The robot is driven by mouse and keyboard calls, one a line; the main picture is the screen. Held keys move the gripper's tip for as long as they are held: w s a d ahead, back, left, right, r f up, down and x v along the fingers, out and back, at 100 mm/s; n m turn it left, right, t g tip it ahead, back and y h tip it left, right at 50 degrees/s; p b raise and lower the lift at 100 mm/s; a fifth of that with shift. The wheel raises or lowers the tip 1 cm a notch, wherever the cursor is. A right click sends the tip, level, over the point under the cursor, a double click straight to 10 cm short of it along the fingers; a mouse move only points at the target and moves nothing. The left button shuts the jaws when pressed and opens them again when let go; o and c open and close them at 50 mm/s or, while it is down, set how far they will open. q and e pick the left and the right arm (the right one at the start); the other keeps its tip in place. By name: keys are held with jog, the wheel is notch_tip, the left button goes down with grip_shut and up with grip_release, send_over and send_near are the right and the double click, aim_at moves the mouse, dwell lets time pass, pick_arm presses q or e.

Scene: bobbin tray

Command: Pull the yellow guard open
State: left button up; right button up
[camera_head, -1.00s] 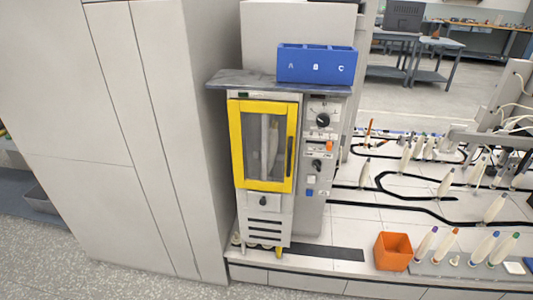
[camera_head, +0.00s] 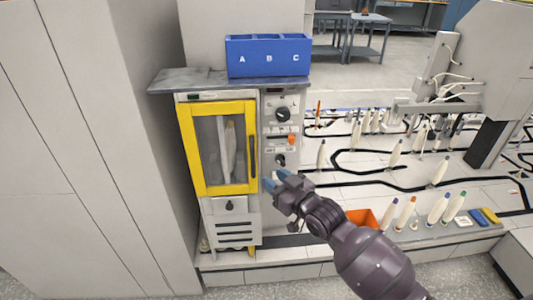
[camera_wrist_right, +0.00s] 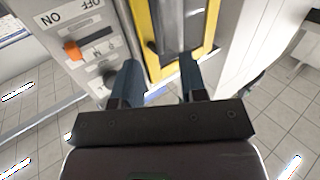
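The yellow guard (camera_head: 222,148) is a yellow frame with a clear window on the front of a grey machine, and it looks closed. Its dark upright handle (camera_head: 252,156) is on the guard's right side. A pale bobbin shows behind the window. My right gripper (camera_head: 274,180) is open and empty, just right of the guard and below the handle's level, in front of the control panel. In the right wrist view the two dark blue fingers (camera_wrist_right: 158,72) are spread, with the yellow frame (camera_wrist_right: 146,34) beyond and between them, not touching. My left gripper is not in view.
The control panel (camera_head: 281,135) with knobs and an orange switch (camera_head: 292,139) borders the guard on the right. A blue bin (camera_head: 268,58) lettered A, B, C sits on top. A tall grey cabinet (camera_head: 110,140) stands left. An orange box (camera_head: 362,217) is partly behind my arm.

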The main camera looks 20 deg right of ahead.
aim_at(254, 160)
jog(key=shift+m, duration=0.3)
jog(key=x, duration=0.7)
jog(key=b+x, duration=0.1)
jog(key=x, duration=0.2)
jog(key=shift+w+d+r, duration=0.2)
jog(key=shift+w, duration=0.15)
grip_shut()
